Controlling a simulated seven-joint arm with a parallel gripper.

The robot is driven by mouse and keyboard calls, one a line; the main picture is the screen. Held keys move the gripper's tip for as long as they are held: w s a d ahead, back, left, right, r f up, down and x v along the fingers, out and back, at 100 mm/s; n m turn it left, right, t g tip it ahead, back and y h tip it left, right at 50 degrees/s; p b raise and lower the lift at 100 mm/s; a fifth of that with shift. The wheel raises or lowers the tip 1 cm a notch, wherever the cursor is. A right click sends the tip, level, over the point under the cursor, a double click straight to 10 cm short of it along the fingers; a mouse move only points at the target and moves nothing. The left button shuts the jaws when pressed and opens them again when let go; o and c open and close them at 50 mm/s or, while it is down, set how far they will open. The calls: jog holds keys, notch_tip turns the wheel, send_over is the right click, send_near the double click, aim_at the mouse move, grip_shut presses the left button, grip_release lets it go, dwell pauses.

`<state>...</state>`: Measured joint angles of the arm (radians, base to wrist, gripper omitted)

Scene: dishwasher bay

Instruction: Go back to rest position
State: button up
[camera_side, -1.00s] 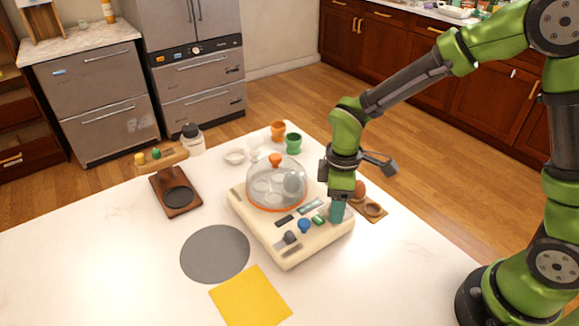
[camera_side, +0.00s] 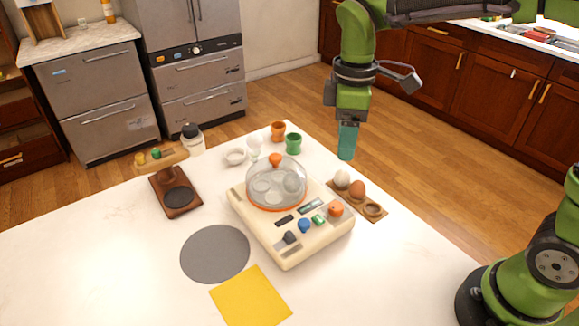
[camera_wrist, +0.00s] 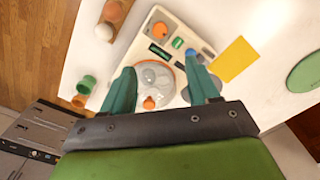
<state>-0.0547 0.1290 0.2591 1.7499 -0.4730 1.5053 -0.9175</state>
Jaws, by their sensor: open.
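My gripper (camera_side: 347,143) is raised in the air above the table's right back edge, pointing down. In the wrist view my gripper (camera_wrist: 165,90) has its two teal fingers spread apart with nothing held between them. Below it is the cream egg cooker (camera_side: 290,222) with a clear dome lid (camera_side: 276,184) with an orange knob. Its front panel has an orange dial (camera_side: 336,209), a blue knob and a green switch, all uncovered.
A wooden egg holder (camera_side: 373,210) with a white and a brown egg stands right of the cooker. Orange and green cups (camera_side: 293,143) stand behind it. A wooden stand (camera_side: 176,190), grey disc (camera_side: 215,254) and yellow cloth (camera_side: 250,297) lie left and front.

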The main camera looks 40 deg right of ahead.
dwell(0.3)
jog(key=s+d+r+m+t+y, duration=0.2)
jog(key=s+d+m+t, duration=0.5)
jog(key=s+m, duration=0.5)
jog(key=shift+d+m, duration=0.15)
jog(key=shift+m, duration=0.55)
